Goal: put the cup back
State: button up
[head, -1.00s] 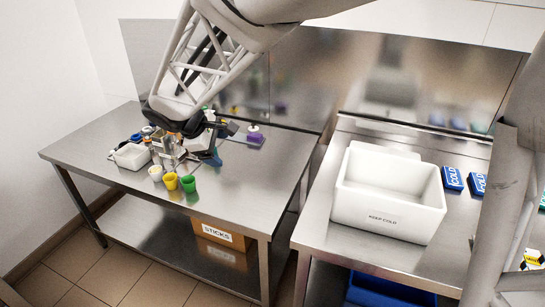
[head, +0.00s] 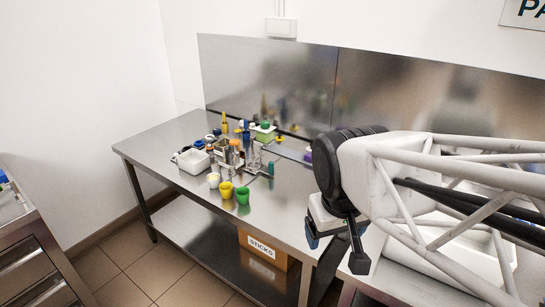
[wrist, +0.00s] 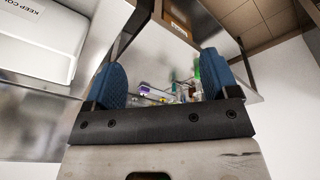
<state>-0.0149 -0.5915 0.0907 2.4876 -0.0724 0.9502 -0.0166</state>
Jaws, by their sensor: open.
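Three small cups stand upright in a row near the front of the left steel table: a cream cup (head: 214,180), a yellow cup (head: 226,190) and a green cup (head: 243,196). I cannot tell which one the task means. My gripper (head: 335,250) hangs at the right, well apart from the cups, and appears over the table's right end. In the wrist view its blue-padded fingers (wrist: 162,78) are spread with nothing between them. Small table items show beyond them, tilted and hard to make out.
A white tub (head: 193,161), metal holders (head: 224,150) and several bottles crowd the steel table (head: 180,137) behind the cups. A STICKS box (head: 262,249) sits on the lower shelf. A white KEEP COLD bin (wrist: 38,38) is at the right. Bare tabletop lies right of the cups.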

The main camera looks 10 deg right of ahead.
jog(key=shift+s+a+f+m+y, duration=0.15)
jog(key=shift+s+m, duration=0.1)
jog(key=shift+s, duration=0.35)
jog(key=shift+s+d+f+m+y, duration=0.15)
jog(key=shift+s+m, duration=0.1)
jog(key=shift+s, duration=0.35)
jog(key=shift+a, duration=0.1)
dwell(0.4)
